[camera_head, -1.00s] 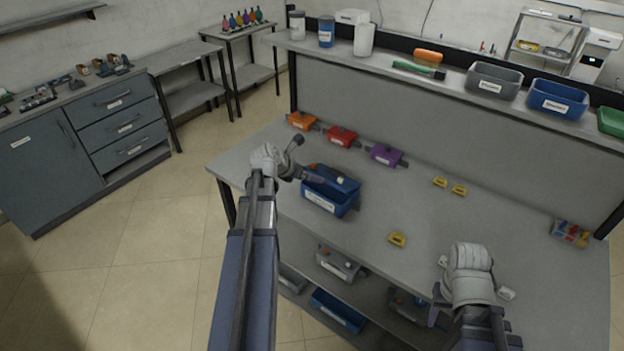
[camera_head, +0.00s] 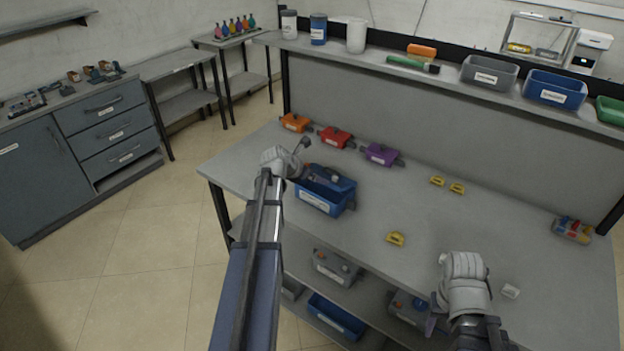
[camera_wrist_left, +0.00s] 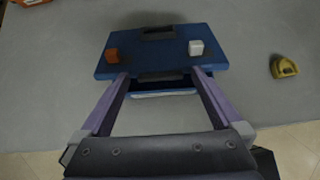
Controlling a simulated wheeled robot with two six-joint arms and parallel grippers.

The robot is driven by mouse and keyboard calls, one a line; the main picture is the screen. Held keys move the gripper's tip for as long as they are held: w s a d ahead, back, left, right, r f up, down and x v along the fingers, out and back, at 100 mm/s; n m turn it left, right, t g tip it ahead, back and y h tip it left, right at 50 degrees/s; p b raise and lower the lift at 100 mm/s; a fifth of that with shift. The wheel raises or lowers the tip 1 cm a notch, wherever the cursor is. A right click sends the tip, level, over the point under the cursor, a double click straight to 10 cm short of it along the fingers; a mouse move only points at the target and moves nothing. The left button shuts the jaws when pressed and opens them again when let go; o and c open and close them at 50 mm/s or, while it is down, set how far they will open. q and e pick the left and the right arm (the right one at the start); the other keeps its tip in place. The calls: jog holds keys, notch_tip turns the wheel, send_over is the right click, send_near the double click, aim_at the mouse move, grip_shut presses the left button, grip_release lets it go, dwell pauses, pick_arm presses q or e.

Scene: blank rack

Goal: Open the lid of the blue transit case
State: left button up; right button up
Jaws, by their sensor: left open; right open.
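The blue transit case (camera_head: 322,200) stands on the near left part of the table with a white label on its front. In the left wrist view its blue top (camera_wrist_left: 158,62) has a dark handle, an orange block and a white block. My left gripper (camera_head: 316,179) is at the case, partly hiding its top. In the left wrist view its open fingers (camera_wrist_left: 160,78) reach the near edge of the top, one to each side; I cannot tell if they touch. The lid looks shut, though partly hidden. My right gripper (camera_head: 434,314) is open over the table's front edge, partly hidden by its wrist.
Several yellow pieces (camera_head: 395,238) lie to the right. Bins stand on the raised shelf (camera_head: 450,83). More cases sit below the table.

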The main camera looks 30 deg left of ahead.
pick_arm(q)
grip_shut()
dwell(0.8)
